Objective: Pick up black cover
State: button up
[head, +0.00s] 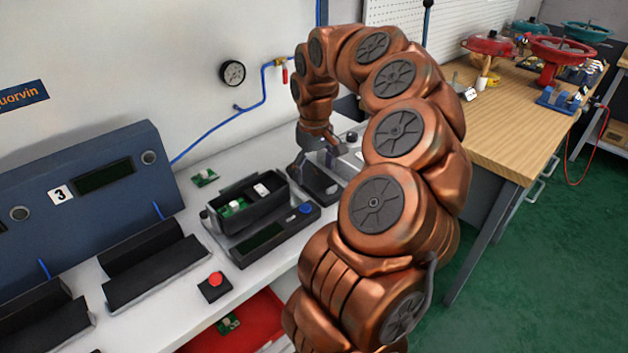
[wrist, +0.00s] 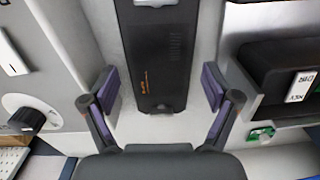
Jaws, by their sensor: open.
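The black cover (head: 322,187) lies flat on the white bench under my gripper in the head view. In the wrist view the black cover (wrist: 157,52) is a long dark plate with a small orange mark near its lower end, and its top end runs out of frame. My gripper (head: 316,163) is open and points down over it. In the wrist view the two fingers of my gripper (wrist: 160,88) stand apart on either side of the cover, with a gap on each side. I cannot tell the exact height above it.
An open black housing (head: 275,211) with a green board inside stands left of the cover. A grey device with a knob (wrist: 27,118) is on the other side. A red button box (head: 214,286) and a small green board (head: 205,177) sit on the bench.

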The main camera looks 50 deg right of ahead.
jog(key=shift+f, duration=0.8)
jog(key=c, duration=1.1)
jog(key=shift+c, duration=0.2)
jog(key=shift+r, duration=0.15)
